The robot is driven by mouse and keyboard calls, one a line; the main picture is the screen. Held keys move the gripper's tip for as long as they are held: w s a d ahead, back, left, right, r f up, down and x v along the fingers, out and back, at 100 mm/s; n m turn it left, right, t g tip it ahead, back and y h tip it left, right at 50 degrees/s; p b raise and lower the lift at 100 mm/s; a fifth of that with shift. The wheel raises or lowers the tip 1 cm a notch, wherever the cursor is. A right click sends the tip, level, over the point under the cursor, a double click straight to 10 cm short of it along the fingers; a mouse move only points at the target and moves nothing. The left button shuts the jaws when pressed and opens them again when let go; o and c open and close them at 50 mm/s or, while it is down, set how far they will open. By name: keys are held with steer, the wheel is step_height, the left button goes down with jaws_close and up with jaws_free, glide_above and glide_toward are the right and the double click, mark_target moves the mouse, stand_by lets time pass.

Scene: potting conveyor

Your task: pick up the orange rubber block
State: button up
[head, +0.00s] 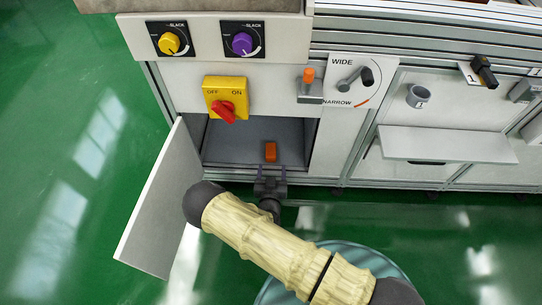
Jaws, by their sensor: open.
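The orange rubber block (270,152) stands on the grey floor of an open cabinet compartment (232,146) under the conveyor's control panel. My gripper (270,174) is open and empty at the compartment's front edge. Its two fingers point into the compartment toward the block. The block appears just ahead of the fingertips and in line with the gap between them; it is not between them. I cannot tell the exact height of the fingers against the block.
The white cabinet door (160,205) stands open at the left of my arm. Above the compartment are a yellow switch box with a red handle (227,100), a yellow knob (169,43), a purple knob (242,43) and an orange-tipped lever (309,84). A shelf (446,146) juts out at right.

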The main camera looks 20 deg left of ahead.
mark_target(271, 160)
steer(key=b+x, duration=0.1)
steer(key=x, duration=0.3)
steer(key=shift+s+f+b, duration=0.1)
steer(key=shift+b, duration=0.25)
steer(key=shift+a, duration=0.1)
steer(key=shift+w+a+f+b, duration=0.2)
steer(key=shift+w+a+b, duration=0.15)
steer(key=shift+w+b, duration=0.4)
steer(key=b+x, duration=0.2)
steer(key=shift+w+a, duration=0.25)
steer(key=shift+a, duration=0.05)
steer(key=shift+w+a+b, duration=0.1)
steer(key=shift+w+b, duration=0.4)
steer(key=shift+w, duration=0.05)
steer(key=shift+r, duration=0.1)
steer(key=c, duration=1.2)
